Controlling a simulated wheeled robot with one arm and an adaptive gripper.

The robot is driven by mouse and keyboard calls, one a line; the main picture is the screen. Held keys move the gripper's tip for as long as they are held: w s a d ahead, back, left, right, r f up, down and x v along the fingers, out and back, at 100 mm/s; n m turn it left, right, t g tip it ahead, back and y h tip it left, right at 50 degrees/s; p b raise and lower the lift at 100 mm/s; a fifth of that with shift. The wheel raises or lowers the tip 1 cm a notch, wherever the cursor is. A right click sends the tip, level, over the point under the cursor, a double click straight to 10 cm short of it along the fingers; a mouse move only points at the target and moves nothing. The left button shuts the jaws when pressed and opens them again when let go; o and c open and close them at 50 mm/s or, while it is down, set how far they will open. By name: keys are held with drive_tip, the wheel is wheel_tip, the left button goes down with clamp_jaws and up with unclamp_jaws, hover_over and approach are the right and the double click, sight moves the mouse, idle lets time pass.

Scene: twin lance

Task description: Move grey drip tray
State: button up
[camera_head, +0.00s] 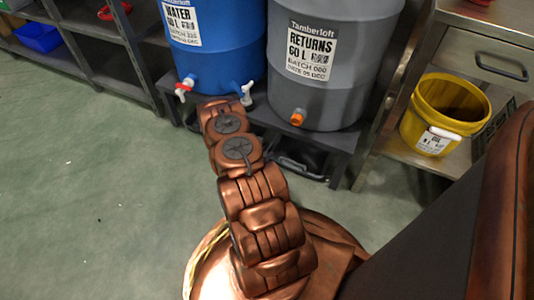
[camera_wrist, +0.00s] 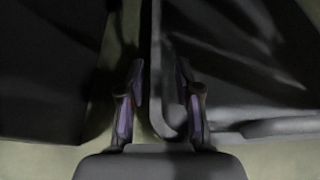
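In the wrist view, a dark grey tray (camera_wrist: 156,60) with a raised rim and a rounded near corner fills the right side. My gripper (camera_wrist: 160,78) is open. Its two fingers stand apart, with the tray's left wall between them: the left finger is over the gap beside the tray, the right one over its inside. I cannot tell whether either finger touches it. In the head view, a dark tray-like thing (camera_head: 302,166) shows partly under the low stand. My arm reaches down there and hides the gripper.
A second dark thing (camera_wrist: 40,70) lies left of the gap in the wrist view. A blue water barrel (camera_head: 215,55) and a grey returns barrel (camera_head: 345,90) with taps stand on the dark stand (camera_head: 345,150). A yellow bucket (camera_head: 415,115) sits on a shelf right. The left floor is clear.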

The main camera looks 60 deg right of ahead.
drive_tip(key=shift+d, duration=0.15)
clamp_jaws()
idle(0.6)
